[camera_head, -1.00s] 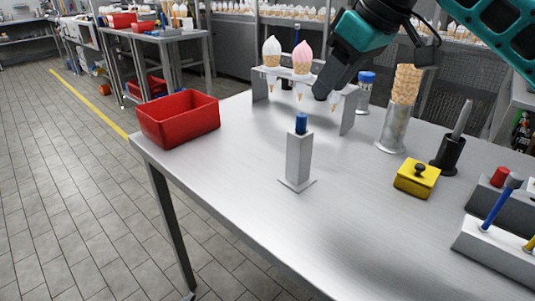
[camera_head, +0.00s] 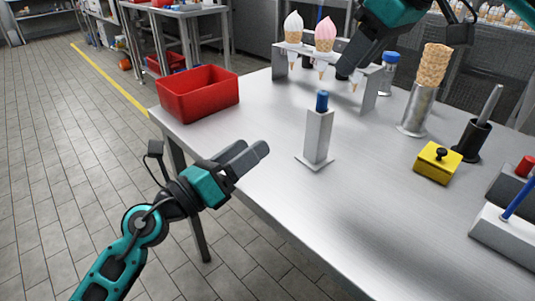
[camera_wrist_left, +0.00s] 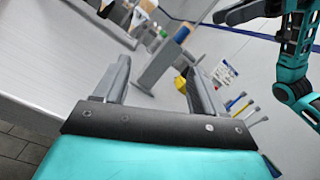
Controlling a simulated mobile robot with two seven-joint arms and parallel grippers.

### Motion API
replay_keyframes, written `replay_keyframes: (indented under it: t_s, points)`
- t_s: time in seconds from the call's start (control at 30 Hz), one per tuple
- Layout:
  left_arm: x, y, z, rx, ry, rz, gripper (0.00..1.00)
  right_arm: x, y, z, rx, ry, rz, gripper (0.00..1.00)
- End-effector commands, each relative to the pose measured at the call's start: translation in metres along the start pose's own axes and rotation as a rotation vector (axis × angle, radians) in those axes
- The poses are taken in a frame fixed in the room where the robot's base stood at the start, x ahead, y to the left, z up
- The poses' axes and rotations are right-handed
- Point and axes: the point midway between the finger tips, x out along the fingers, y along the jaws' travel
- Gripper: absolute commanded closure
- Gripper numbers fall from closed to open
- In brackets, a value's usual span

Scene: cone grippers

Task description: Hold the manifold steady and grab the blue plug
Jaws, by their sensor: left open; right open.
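The manifold (camera_head: 318,138) is a grey upright block on a flat base plate, standing on the metal table. The blue plug (camera_head: 322,101) sits upright in its top. My left gripper (camera_head: 251,150) is open and empty, left of the manifold at the table's near edge and apart from it. In the left wrist view the manifold (camera_wrist_left: 156,66) and the blue plug (camera_wrist_left: 182,33) show beyond the open jaws, tilted in the picture. My right gripper (camera_head: 350,68) is open and hangs above the table, in front of the cone rack. It partly hides the rack.
The cone rack (camera_head: 368,90) holds ice-cream cones at the back. A red bin (camera_head: 198,101) stands at the table's left corner. A waffle-cone stack in a metal holder (camera_head: 416,112), a black holder (camera_head: 470,140) and a yellow box (camera_head: 437,164) stand at right. The table front is clear.

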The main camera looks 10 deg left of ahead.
Motion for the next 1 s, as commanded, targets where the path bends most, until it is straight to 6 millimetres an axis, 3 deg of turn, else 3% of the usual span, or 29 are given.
replay_keyframes:
  t_s: [0.13,0.4,0.67,1.0]
  points:
    - [0.016,-0.015,-0.011,0.221,0.099,-0.028,0.30,0.000,0.000,0.000,0.000,0.000,0.000,0.57]
    - [0.029,-0.019,-0.023,0.461,0.207,-0.018,0.30,0.000,0.000,0.000,0.000,0.000,0.000,0.57]
    - [0.046,-0.018,-0.028,0.499,0.222,-0.013,0.30,0.000,0.000,0.000,0.000,0.000,0.000,0.57]
    - [0.110,-0.016,-0.041,0.497,0.221,-0.014,0.30,0.000,0.000,0.000,0.000,0.000,0.000,0.57]
